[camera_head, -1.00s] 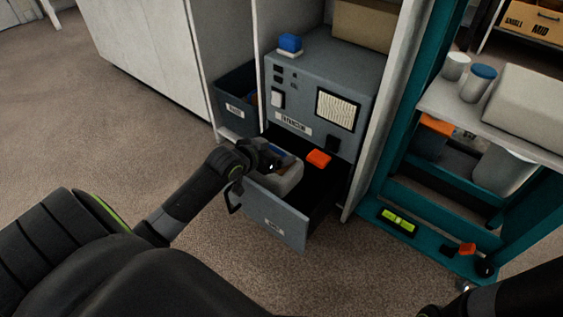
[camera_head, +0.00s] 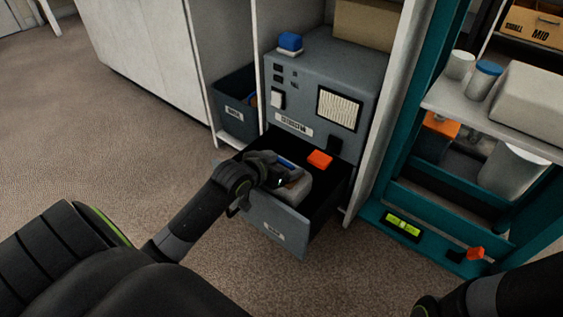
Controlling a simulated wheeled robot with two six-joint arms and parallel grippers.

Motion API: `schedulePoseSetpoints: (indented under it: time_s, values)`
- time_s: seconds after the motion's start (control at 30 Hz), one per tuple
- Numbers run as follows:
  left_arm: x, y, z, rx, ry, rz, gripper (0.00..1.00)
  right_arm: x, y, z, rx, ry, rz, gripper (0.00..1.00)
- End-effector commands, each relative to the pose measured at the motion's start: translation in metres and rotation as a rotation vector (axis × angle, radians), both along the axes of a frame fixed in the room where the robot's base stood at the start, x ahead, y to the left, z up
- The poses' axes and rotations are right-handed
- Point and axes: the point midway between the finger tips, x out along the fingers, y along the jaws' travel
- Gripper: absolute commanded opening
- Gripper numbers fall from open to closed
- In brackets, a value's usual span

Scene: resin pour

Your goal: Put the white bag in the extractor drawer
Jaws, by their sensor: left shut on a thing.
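The grey extractor (camera_head: 322,90) stands in the white cabinet, and its lower drawer (camera_head: 275,225) is pulled out. The white bag (camera_head: 297,190) is at the drawer opening, behind the drawer's front panel. My left gripper (camera_head: 280,180) is shut on it from the left, and the fingers partly hide it. I cannot tell whether the bag touches the drawer floor. An orange block (camera_head: 320,159) is at the drawer's back right. Of my right arm, only a dark part shows at the bottom right; its gripper jaws cannot be made out.
A blue-topped item (camera_head: 290,42) sits on the extractor. A dark bin (camera_head: 234,110) stands left of it. A teal shelf frame (camera_head: 385,180) at the right holds white containers (camera_head: 513,168) and a green level (camera_head: 402,224). The carpet at left is clear.

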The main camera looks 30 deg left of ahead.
Motion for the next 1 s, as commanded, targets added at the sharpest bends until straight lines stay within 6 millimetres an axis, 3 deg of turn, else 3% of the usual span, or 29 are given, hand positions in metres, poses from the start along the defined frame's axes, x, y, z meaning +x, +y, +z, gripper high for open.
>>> schedulePoseSetpoints:
  time_s: [0.27, 0.3, 0.43, 0.67, 0.8, 1.0]
  values:
    - [0.0, 0.0, -0.006, 0.0, -0.001, 0.0, 0.48, 0.0, 0.0, 0.001, 0.0, -0.001, -0.001, 0.36]
    - [0.0, 0.0, -0.006, 0.0, 0.0, 0.0, 0.85, 0.0, 0.0, 0.001, 0.0, -0.002, -0.001, 0.36]
    - [0.0, 0.0, -0.006, 0.0, 0.0, 0.0, 1.0, 0.0, 0.0, 0.0, 0.0, -0.002, -0.001, 0.36]
    - [0.0, 0.0, -0.005, 0.001, -0.001, 0.0, 1.0, 0.0, 0.0, 0.0, 0.0, -0.001, -0.001, 0.36]
    - [0.0, 0.0, 0.006, 0.002, -0.003, -0.001, 1.0, 0.0, 0.0, -0.002, 0.0, 0.0, -0.001, 0.36]
    - [-0.029, 0.002, 0.027, 0.001, 0.003, 0.0, 1.0, 0.0, -0.001, 0.022, -0.002, -0.006, -0.008, 0.36]
